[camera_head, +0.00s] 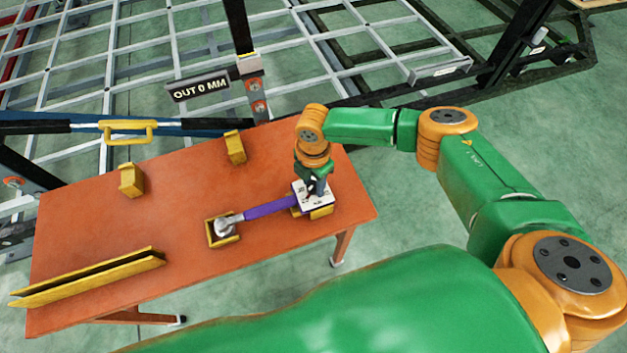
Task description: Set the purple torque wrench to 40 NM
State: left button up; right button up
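The torque wrench (269,208) lies on the orange-red table, with its purple handle pointing right. Its grey metal head (225,226) rests at a yellow square holder (222,240). At the handle's right end is a white square plate (311,203) with dark marks too small to read, above a yellow block (321,213). My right gripper (315,189) points down at this plate and covers part of it. Its fingers are dark and small, so I cannot tell whether they are open, shut or touching the plate. My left gripper is not in view.
The table (190,190) also bears two yellow brackets (131,181) (235,148) and a long yellow rack (88,278) at the front left. Behind it stand a metal chassis frame, a yellow handle (128,132) and a sign reading "OUT 0 MM" (199,88).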

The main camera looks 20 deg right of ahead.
jog(key=shift+a, duration=0.1)
grip_shut()
